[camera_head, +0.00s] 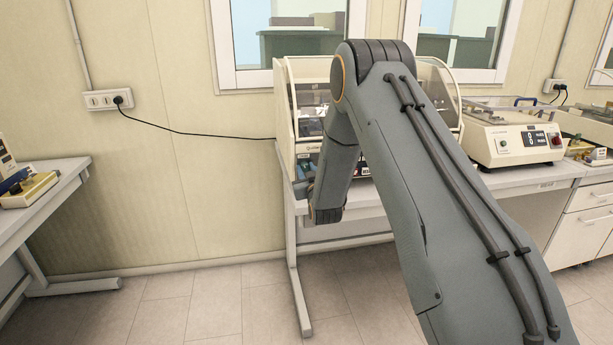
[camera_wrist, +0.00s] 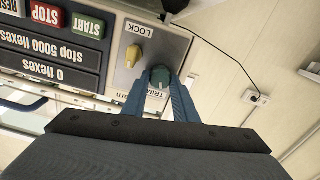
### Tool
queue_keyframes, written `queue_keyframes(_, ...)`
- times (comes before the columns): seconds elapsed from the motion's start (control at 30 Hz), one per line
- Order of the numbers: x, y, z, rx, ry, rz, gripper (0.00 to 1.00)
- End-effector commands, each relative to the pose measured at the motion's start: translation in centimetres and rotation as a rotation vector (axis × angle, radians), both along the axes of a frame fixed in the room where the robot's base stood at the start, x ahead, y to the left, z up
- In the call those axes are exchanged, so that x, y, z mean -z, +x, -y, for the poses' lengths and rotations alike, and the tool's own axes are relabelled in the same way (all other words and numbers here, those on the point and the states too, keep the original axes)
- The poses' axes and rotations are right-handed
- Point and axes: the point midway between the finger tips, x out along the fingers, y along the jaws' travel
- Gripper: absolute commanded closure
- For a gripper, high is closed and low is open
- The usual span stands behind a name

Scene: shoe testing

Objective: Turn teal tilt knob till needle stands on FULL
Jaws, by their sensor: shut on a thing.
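The teal knob (camera_wrist: 160,77) sits on the front panel of the machine, seen upside down in the wrist view. My gripper (camera_wrist: 160,88) has its two blue fingers on either side of the knob and is shut on it. A label beside the knob is partly covered by the fingers. No needle or FULL mark can be made out in either view. In the head view my arm hides much of the machine (camera_head: 307,148) and the place where the fingers meet the knob.
A yellow knob (camera_wrist: 133,56) marked LOCK is close to the teal knob. A green START button (camera_wrist: 88,26), a red STOP button (camera_wrist: 46,13) and a dark display (camera_wrist: 45,50) share the panel. Another bench device (camera_head: 510,140) stands to the right. A black cable (camera_head: 195,133) runs to the wall socket.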

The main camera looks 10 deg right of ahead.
Motion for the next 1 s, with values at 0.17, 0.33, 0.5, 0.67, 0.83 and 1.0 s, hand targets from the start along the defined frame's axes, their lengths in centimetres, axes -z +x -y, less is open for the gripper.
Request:
queue_keyframes(0.17,0.27,0.07,-0.08,0.0,-0.166,0.001,0.96)
queue_keyframes(0.33,0.27,0.08,-0.14,0.0,-0.327,0.001,0.96)
queue_keyframes(0.5,0.28,0.06,-0.2,0.0,-0.477,0.001,0.96)
queue_keyframes(0.67,0.31,0.03,-0.24,-0.001,-0.597,0.0,0.96)
queue_keyframes(0.83,0.27,0.01,-0.27,-0.001,-0.693,0.0,0.96)
queue_keyframes(1.0,0.25,0.0,-0.28,-0.001,-0.754,0.0,0.96)
